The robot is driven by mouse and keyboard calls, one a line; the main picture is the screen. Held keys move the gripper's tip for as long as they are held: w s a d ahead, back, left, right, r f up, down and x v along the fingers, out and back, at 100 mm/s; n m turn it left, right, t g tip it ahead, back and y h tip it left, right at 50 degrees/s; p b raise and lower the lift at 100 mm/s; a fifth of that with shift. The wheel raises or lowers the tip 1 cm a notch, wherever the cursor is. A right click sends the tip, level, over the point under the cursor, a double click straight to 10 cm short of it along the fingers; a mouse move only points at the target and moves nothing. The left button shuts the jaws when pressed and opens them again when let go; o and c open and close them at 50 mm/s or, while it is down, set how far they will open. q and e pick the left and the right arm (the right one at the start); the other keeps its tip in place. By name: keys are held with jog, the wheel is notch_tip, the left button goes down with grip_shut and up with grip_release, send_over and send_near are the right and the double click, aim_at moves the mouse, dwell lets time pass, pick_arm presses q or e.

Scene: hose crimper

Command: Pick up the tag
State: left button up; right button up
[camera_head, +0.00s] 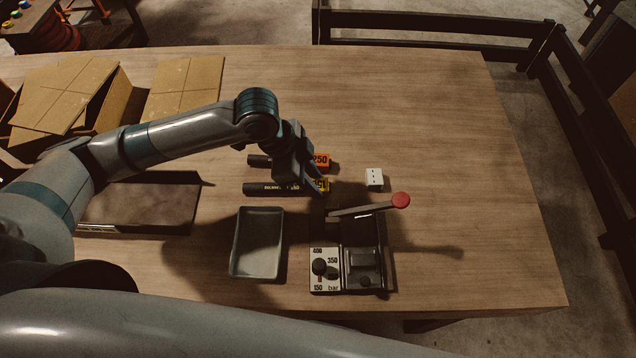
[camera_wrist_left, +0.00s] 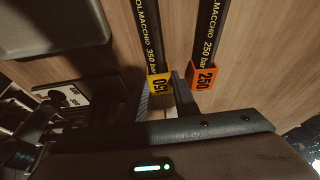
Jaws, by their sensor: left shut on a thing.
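A yellow tag (camera_head: 320,186) with partly covered digits sits at the end of a black hose (camera_head: 268,188). It also shows in the left wrist view (camera_wrist_left: 159,84). My left gripper (camera_head: 317,188) reaches down over it, with a finger on each side of it in the wrist view, and is shut on it. An orange tag (camera_head: 321,160) marked 250 sits at the end of a second hose just beyond and shows beside the gripper in the wrist view (camera_wrist_left: 203,77). My right gripper is not in view.
A crimper (camera_head: 362,268) with a red-knobbed lever (camera_head: 400,200) and pressure dial stands near the front. A grey tray (camera_head: 281,242) lies left of it. A small white block (camera_head: 374,178) stands right of the tags. Cardboard (camera_head: 185,85) lies at left. The table's right side is clear.

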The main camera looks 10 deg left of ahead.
pick_arm(q)
jog(key=shift+r, duration=0.1)
notch_tip(320, 180, up, 9)
jog(key=b, duration=0.2)
jog(key=shift+f+b, duration=0.2)
jog(key=shift+b, duration=0.2)
jog(key=shift+r, duration=0.65)
